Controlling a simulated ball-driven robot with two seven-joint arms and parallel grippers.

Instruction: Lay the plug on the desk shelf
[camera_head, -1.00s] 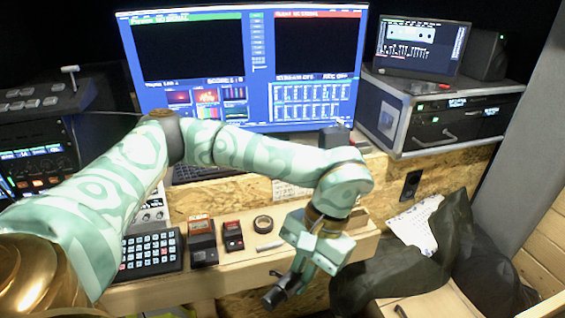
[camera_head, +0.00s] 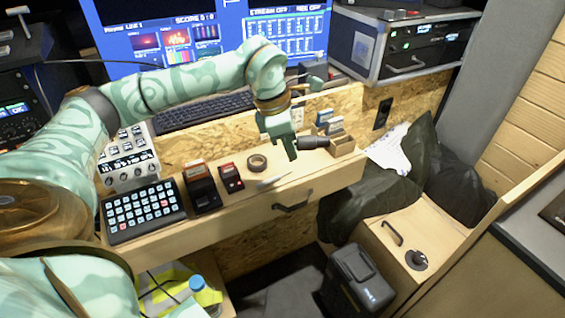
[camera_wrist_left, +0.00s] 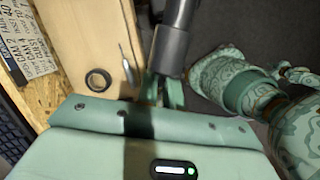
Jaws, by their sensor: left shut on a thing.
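My left gripper (camera_head: 290,148) is shut on the plug (camera_head: 316,143), a dark cylinder that sticks out to the right, lying roughly level. In the head view they appear over the right part of the desk shelf (camera_head: 318,172), a pale wooden ledge; the exact gap below is hard to tell. In the left wrist view the plug (camera_wrist_left: 171,50) stands out beyond the fingers (camera_wrist_left: 162,90), with the shelf (camera_wrist_left: 85,40) to its left and dark floor behind. My right gripper is not clearly seen.
On the shelf are a keypad (camera_head: 143,211), two small devices (camera_head: 202,186) (camera_head: 231,178), a tape roll (camera_head: 257,162) and a thin pen-like item (camera_head: 272,181). A small wooden holder (camera_head: 341,146) is near the plug. A keyboard (camera_head: 205,109) lies behind. The shelf's right front is bare.

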